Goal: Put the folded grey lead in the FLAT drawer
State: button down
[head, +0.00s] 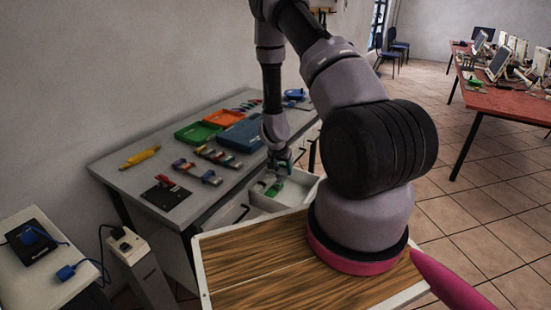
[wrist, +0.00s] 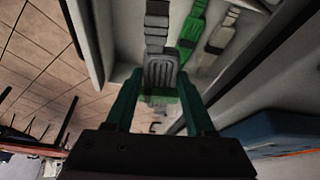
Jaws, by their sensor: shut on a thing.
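My gripper (head: 280,163) is just above an open white drawer (head: 300,187) at the table's front. In the wrist view my gripper's green fingers (wrist: 158,100) are shut on the folded grey lead (wrist: 160,70), which is flat and banded and points into the drawer. In the head view the grey lead is hard to make out at the fingers. I cannot tell whether it touches the drawer floor. A green lead (wrist: 190,36) and a pale grey lead (wrist: 222,33) lie beside it in the drawer. No drawer label is readable.
The grey table (head: 120,170) holds a green tray (head: 198,133), an orange tray (head: 222,118), a blue tray (head: 243,133), a yellow tool (head: 140,157) and several small coloured things. A wooden-topped surface (head: 260,283) is in front. A black box (head: 32,243) with blue plugs stands at left.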

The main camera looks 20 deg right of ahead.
jog(key=d+f+m, duration=0.2)
jog(key=d+f, duration=0.1)
jog(key=f, duration=0.1)
send_near(291, 201)
jog(key=shift+w+x, duration=0.15)
jog(key=shift+x, duration=1.2)
jog(key=shift+w+x, duration=0.15)
jog(key=shift+x, duration=1.15)
jog(key=shift+f, duration=0.35)
jog(key=shift+c, duration=0.9)
grip_release()
notch_tip(291, 201, up, 9)
